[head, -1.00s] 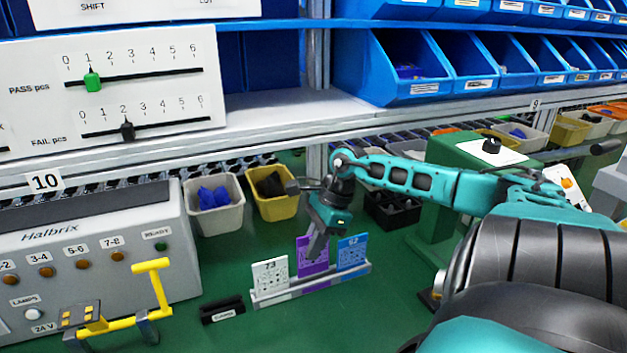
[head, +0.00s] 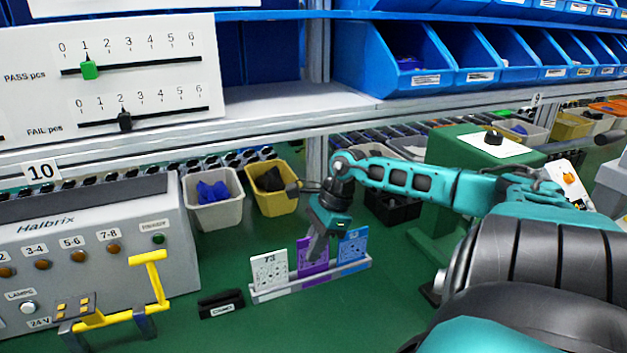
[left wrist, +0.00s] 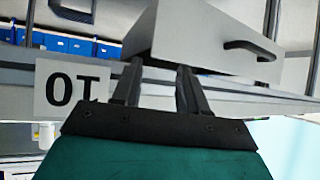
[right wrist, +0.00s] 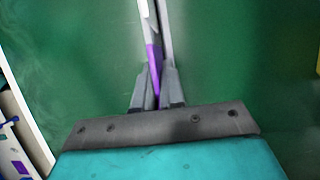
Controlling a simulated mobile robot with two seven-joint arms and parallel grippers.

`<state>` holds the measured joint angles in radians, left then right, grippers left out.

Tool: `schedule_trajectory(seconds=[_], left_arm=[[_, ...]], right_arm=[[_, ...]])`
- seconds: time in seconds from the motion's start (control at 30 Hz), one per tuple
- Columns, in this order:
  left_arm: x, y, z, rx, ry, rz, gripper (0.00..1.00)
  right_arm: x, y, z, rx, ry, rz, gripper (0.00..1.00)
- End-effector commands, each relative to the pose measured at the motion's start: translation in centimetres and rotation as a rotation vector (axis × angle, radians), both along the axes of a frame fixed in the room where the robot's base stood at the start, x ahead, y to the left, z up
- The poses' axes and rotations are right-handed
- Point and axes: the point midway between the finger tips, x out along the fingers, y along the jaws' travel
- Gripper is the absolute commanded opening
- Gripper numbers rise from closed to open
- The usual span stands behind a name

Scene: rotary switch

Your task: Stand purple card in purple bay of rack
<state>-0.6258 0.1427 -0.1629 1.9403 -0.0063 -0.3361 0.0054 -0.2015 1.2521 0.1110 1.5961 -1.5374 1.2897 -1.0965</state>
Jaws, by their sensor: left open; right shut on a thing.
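The purple card (head: 308,257) stands in the middle of the rack (head: 325,281), between a white card (head: 268,271) marked 73 and a blue card (head: 352,247). My right gripper (head: 316,250) is shut on the purple card from above and covers part of it. The right wrist view also shows the purple card (right wrist: 154,70) edge-on between the fingers (right wrist: 157,88). The card's lower edge is at the rack; I cannot tell whether it rests fully in the bay. My left gripper (left wrist: 156,82) is open and empty, away from the rack.
A black labelled block (head: 221,304) lies left of the rack. A grey Halbrix box (head: 90,240) with a yellow handle stands further left. Beige (head: 213,213) and yellow bins (head: 273,200) stand behind. Green bench is clear in front of the rack.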

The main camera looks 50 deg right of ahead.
Motion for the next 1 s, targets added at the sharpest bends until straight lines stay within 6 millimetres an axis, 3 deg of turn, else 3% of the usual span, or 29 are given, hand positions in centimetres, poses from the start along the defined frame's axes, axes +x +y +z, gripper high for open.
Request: schedule_trajectory(seconds=[0.53, 0.57, 0.83, 1.0], left_arm=[[-0.1, 0.0, -1.2, 0.0, 0.002, 0.0, 0.43], [-0.1, 0.0, -1.1, 0.0, 0.002, 0.0, 0.43], [-0.1, 0.0, -1.0, 0.0, 0.002, 0.0, 0.43], [-0.1, 0.0, -1.0, 0.0, 0.001, 0.0, 0.43]], right_arm=[[0.0, 0.0, -1.4, 0.0, 0.0, 0.0, 0.0], [0.0, 0.0, -1.3, 0.0, -0.001, 0.0, 0.12], [0.0, 0.0, -1.3, 0.0, 0.0, 0.0, 0.38], [0.0, 0.0, -1.3, 0.0, 0.0, 0.0, 0.39]])
